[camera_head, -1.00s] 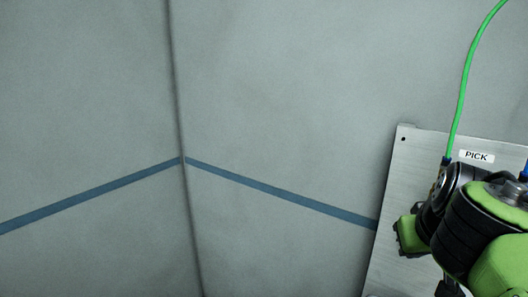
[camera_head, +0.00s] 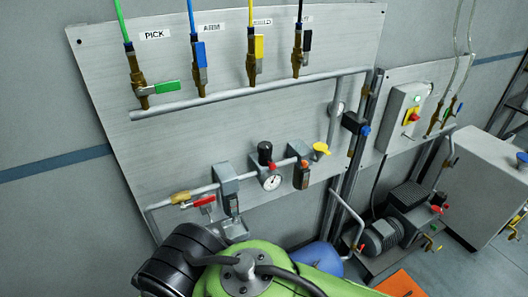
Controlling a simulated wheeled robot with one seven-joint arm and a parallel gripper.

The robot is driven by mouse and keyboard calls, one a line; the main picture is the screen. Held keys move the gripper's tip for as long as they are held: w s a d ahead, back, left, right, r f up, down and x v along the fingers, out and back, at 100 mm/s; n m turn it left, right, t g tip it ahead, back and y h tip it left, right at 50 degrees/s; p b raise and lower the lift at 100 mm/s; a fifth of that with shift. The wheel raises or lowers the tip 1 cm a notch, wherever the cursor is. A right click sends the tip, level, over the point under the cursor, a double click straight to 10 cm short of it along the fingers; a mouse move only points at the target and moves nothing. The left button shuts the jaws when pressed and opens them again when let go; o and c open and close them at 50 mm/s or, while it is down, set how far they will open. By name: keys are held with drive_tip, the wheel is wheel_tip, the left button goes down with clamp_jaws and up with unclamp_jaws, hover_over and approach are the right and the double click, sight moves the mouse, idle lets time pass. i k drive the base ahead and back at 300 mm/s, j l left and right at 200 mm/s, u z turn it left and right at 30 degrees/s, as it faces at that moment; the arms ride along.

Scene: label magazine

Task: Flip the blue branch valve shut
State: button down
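The blue branch valve (camera_head: 201,62) is second from the left in the top row of the wall panel, below a blue hose and beside a label that seems to read ARM. Its blue handle stands upright, in line with its brass body. The PICK valve to its left has a green handle (camera_head: 166,87) lying sideways, across its body. The yellow handle (camera_head: 259,46) and black handle (camera_head: 307,40) to the right stand upright. My green and black arm crosses the bottom of the view, below the panel. My gripper is not visible.
A grey manifold pipe (camera_head: 235,93) runs under the valves. Lower on the panel (camera_head: 130,120) are a red handle (camera_head: 204,201), a gauge (camera_head: 272,182) and a yellow knob (camera_head: 321,148). A switch box (camera_head: 399,115), a pump (camera_head: 384,237) and a grey cabinet (camera_head: 480,185) stand right.

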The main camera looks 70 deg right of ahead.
sight(200, 48)
drive_tip(key=z, duration=2.25)
drive_tip(key=u, duration=0.1)
